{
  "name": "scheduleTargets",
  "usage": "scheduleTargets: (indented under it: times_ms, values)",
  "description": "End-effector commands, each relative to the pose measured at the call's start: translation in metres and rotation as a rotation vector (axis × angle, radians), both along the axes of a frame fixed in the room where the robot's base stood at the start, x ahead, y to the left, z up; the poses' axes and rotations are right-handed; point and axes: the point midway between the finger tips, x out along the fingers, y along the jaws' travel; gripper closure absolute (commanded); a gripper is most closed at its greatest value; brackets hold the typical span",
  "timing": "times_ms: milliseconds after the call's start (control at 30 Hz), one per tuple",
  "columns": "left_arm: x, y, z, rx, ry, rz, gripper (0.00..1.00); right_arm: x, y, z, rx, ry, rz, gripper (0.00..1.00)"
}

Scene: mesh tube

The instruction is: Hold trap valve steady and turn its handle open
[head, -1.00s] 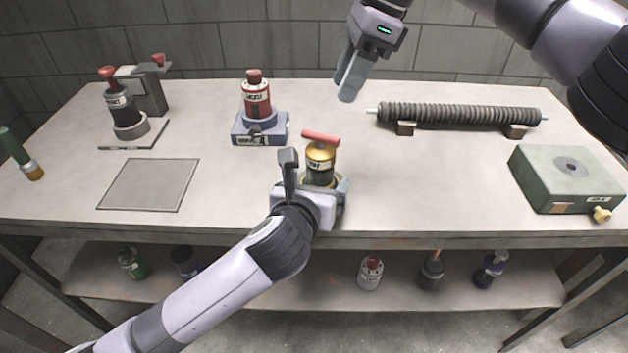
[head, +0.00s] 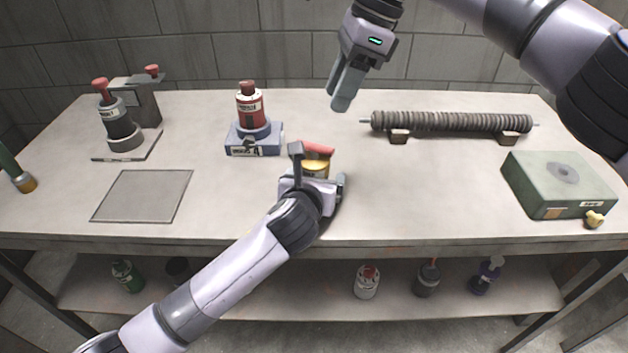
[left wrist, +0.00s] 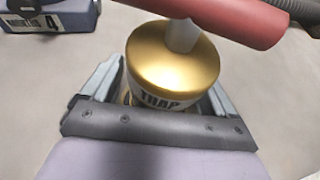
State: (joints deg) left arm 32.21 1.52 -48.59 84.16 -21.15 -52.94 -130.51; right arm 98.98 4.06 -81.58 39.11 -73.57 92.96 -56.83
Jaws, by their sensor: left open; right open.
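The trap valve (head: 316,168) stands upright on the bench, with a gold cap and a red bar handle (head: 318,149) on top. In the left wrist view the gold cap (left wrist: 172,62) reads TRAP below, and the red handle (left wrist: 220,18) crosses above it. My left gripper (head: 319,180) is open with its fingers on either side of the valve; I cannot tell whether they touch it. The gripper hides the valve's lower part in the head view. My right gripper (head: 345,92) hangs above the bench behind the valve, pointing down, open and empty.
A red bottle on a blue-grey block (head: 268,138) stands left of the valve. A ribbed tube (head: 450,122) lies behind right. A green box (head: 560,182) is at the right. A flat grey plate (head: 142,196) lies left. Free bench surface lies right of the valve.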

Motion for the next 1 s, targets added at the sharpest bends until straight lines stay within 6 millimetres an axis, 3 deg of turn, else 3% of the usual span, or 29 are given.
scheduleTargets:
  times_ms: [267, 467, 733, 1000]
  values:
    - [0.001, 0.000, 0.000, 0.000, 0.000, 0.000, 0.12, 0.000, 0.000, 0.000, 0.000, 0.000, 0.000, 0.57]
    - [0.001, 0.000, 0.000, 0.000, 0.000, 0.000, 0.74, 0.000, 0.000, 0.000, 0.000, 0.000, 0.000, 0.57]
    - [0.001, 0.000, 0.000, 0.000, 0.000, 0.000, 0.74, -0.002, -0.001, 0.000, -0.004, 0.003, -0.047, 0.57]
    - [0.001, 0.000, -0.001, 0.000, 0.001, 0.000, 0.74, -0.013, -0.004, 0.004, -0.001, -0.006, -0.266, 0.57]
